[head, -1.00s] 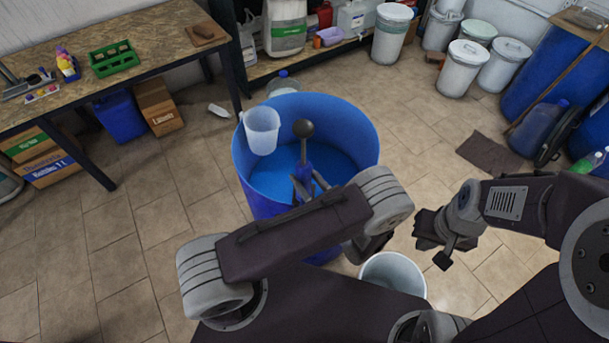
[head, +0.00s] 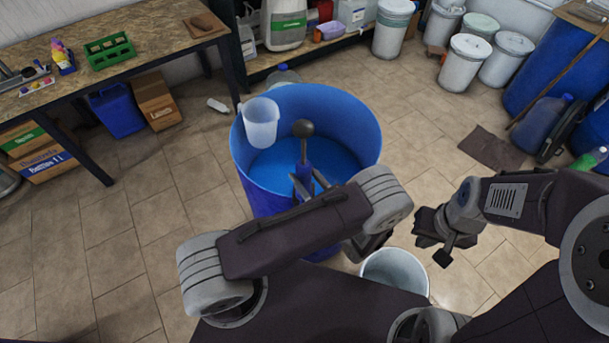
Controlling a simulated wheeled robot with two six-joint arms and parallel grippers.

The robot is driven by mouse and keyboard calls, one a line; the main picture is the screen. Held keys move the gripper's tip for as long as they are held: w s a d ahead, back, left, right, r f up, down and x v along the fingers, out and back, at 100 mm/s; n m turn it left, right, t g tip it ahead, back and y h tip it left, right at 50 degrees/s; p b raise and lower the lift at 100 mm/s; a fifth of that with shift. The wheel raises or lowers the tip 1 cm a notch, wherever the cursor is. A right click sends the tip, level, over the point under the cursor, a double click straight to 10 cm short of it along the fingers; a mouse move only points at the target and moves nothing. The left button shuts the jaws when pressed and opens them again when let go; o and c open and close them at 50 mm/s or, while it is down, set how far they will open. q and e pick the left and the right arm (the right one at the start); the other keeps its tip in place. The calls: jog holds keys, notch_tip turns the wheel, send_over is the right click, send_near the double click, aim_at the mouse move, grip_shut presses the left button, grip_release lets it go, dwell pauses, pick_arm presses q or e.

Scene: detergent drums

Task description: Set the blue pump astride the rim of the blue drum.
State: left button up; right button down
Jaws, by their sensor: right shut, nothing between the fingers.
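The blue drum (head: 368,140) stands open-topped in the middle, with blue liquid inside. The blue pump (head: 303,172) is upright, with a dark ball-topped handle, and appears in front of the drum's opening near its near side. My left gripper (head: 308,187) has dark fingers on both sides of the pump and holds it. My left arm hides the pump's lower end and the drum's near rim, so I cannot tell whether they touch. My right gripper (head: 440,243) is shut and empty, to the right of the drum.
A translucent cup (head: 261,123) hangs at the drum's left rim. A pale bucket (head: 396,272) stands on the floor at the near right. A workbench (head: 150,42) is at the left. White bins (head: 465,65) stand at the back right.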

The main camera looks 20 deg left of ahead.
pick_arm(q)
jog(key=o, duration=0.4)
jog(key=shift+s, duration=0.1)
jog(key=b+v, duration=0.2)
jog(key=v, duration=0.7)
jog(key=shift+r, duration=0.1)
